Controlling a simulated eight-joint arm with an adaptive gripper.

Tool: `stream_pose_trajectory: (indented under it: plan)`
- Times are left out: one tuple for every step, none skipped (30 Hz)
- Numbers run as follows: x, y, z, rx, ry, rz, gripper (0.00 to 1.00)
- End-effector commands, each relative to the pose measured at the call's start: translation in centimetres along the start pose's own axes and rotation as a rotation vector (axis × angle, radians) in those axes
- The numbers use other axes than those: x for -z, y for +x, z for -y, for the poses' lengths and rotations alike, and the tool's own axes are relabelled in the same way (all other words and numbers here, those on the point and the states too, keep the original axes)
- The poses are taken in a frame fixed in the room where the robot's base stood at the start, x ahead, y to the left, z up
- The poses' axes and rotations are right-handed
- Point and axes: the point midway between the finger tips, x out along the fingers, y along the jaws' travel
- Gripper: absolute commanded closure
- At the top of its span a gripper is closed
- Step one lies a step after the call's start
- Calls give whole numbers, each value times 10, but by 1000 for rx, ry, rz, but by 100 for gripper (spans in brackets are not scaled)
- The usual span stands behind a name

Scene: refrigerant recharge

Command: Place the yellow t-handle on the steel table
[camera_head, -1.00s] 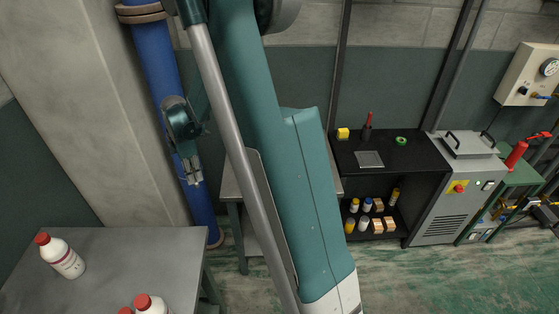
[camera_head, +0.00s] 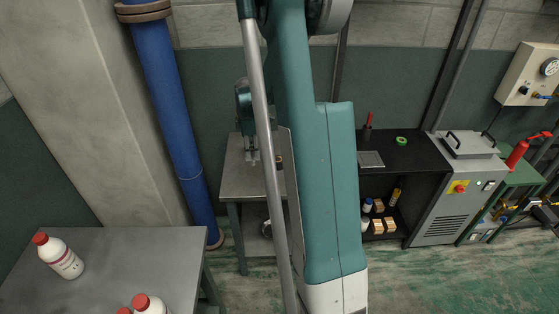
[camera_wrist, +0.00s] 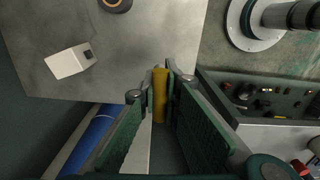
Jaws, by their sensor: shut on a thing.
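The yellow t-handle (camera_wrist: 160,88) is between the fingertips of my gripper (camera_wrist: 161,84) in the wrist view. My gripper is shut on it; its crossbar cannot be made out. A grey steel table (camera_wrist: 150,45) lies beneath and beyond the fingertips, and the handle is near its edge in that view. In the head view my gripper (camera_head: 251,158) is over the small steel table (camera_head: 240,183) behind my arm. The t-handle cannot be told there, and my arm hides the table's right part.
On the small table are a white box (camera_wrist: 70,61) and a dark round thing (camera_wrist: 116,4). A blue pipe (camera_head: 170,110) stands to its left. A nearer grey table (camera_head: 150,255) holds white bottles with red caps (camera_head: 59,256). A black shelf (camera_head: 410,155) stands right.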

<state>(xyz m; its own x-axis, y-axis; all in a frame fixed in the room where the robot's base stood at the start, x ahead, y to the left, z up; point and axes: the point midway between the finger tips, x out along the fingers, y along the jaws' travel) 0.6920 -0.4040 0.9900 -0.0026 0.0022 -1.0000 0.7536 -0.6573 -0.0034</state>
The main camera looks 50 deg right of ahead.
Motion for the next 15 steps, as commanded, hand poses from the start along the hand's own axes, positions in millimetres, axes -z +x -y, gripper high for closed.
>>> stream_pose_trajectory:
  plan:
    - [-11, 1, -3, 0, 17, 0, 100]
    - [-16, 1, -5, 0, 25, 0, 100]
    - [-23, 1, -6, 0, 35, 0, 100]
    - [-27, 1, -8, 0, 41, 0, 100]
    - [-30, 2, -8, 0, 46, 0, 100]
    - [-35, 2, -10, 0, 52, 0, 100]
    - [-37, 2, -10, 0, 57, 0, 100]
    - [-40, 2, -11, 0, 60, 0, 100]
    - [-42, 2, -11, 0, 64, 0, 100]
    - [-43, 2, -12, 0, 66, 0, 100]
    - [-44, 2, -12, 0, 67, 0, 100]
    - [-45, 2, -12, 0, 68, 0, 100]
    - [-45, 2, -12, 0, 69, 0, 100]
    - [-45, 2, -12, 0, 69, 0, 100]
    - [-45, 2, -12, 0, 69, 0, 100]
